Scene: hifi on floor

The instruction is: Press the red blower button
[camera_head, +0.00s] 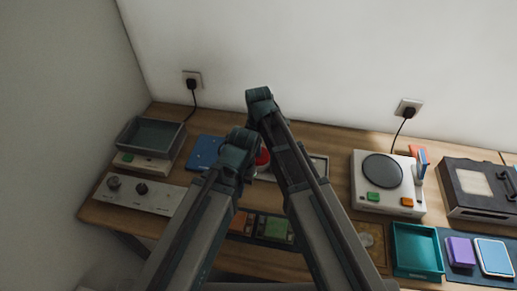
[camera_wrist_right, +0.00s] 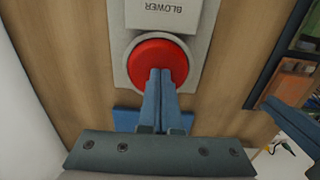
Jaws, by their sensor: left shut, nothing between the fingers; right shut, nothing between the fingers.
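The red blower button (camera_wrist_right: 158,62) is a round red dome in a pale housing labelled BLOWER (camera_wrist_right: 165,12). In the head view, part of the red button (camera_head: 262,159) shows between my two arms. In the head view, the arms hide most of both grippers. A blue-grey finger of my left gripper (camera_wrist_right: 270,105) shows at the right of the wrist view, close to my right gripper.
A knob panel (camera_head: 138,194) and a grey tray (camera_head: 150,134) stand left. A blue pad (camera_head: 206,151) lies near the button. A white device with a round plate (camera_head: 383,170), a teal tray (camera_head: 417,250) and a dark case (camera_head: 478,190) stand right. A wall closes the back.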

